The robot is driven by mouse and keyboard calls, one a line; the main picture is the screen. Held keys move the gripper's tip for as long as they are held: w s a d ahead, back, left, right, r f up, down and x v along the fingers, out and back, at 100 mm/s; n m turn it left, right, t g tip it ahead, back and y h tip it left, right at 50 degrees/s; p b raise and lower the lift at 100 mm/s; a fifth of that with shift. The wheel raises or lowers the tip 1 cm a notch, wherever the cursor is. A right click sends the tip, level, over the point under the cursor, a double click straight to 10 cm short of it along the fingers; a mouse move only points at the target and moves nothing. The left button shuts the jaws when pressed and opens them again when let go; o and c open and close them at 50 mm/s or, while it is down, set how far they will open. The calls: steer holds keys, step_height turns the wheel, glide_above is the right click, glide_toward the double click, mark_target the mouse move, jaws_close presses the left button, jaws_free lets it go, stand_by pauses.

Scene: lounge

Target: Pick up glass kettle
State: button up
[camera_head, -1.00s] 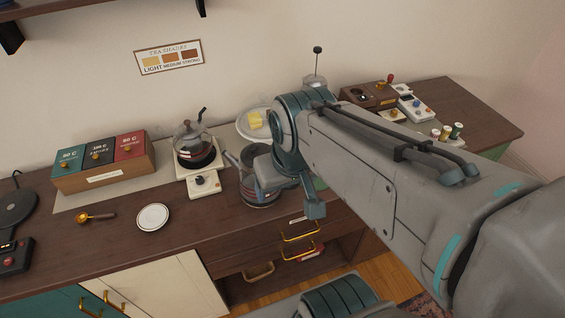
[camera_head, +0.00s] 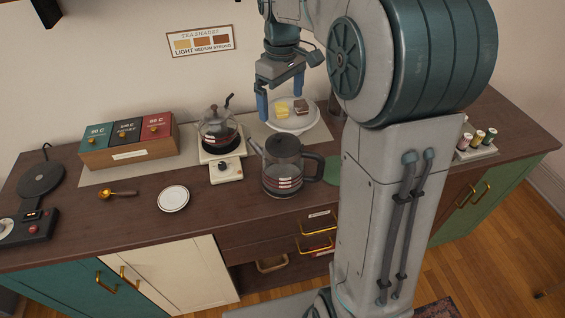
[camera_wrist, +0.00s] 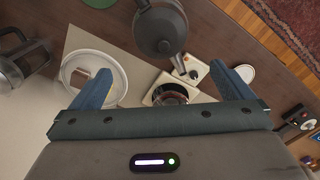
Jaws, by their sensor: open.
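The glass kettle (camera_head: 283,181) stands upright on the wooden counter. It has a smoky see-through body with red marks, a grey lid, a spout at left and a dark handle at right. In the wrist view its dark lid (camera_wrist: 160,27) shows at the top. A second, rounder glass pot (camera_head: 218,131) holds dark liquid on a cream base and also shows in the wrist view (camera_wrist: 172,94). My gripper (camera_head: 281,101) is open and empty, pointing down above the counter behind the kettle, apart from it. Both fingers show in the wrist view (camera_wrist: 165,82).
A plate (camera_head: 294,124) with yellow and brown pieces lies behind the kettle. A small white plate (camera_head: 173,199), a scoop (camera_head: 118,194) and a box of coloured packets (camera_head: 129,148) are at left. Spools on a tray (camera_head: 477,149) are at right.

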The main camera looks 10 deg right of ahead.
glide_above(283, 142)
steer(key=f, duration=0.7)
steer(key=shift+w+f+p, duration=0.25)
steer(key=shift+f+p, duration=0.05)
steer(key=shift+f, duration=0.05)
steer(key=shift+s+f+p, duration=0.15)
steer(key=shift+f+p, duration=0.2)
steer(key=shift+f, duration=0.95)
steer(key=shift+s+f+p, duration=0.1)
steer(key=shift+f+p, duration=0.2)
steer(key=shift+f, duration=1)
steer(key=c, duration=1.8)
steer(key=shift+w+r, duration=0.1)
steer(key=shift+r, duration=0.1)
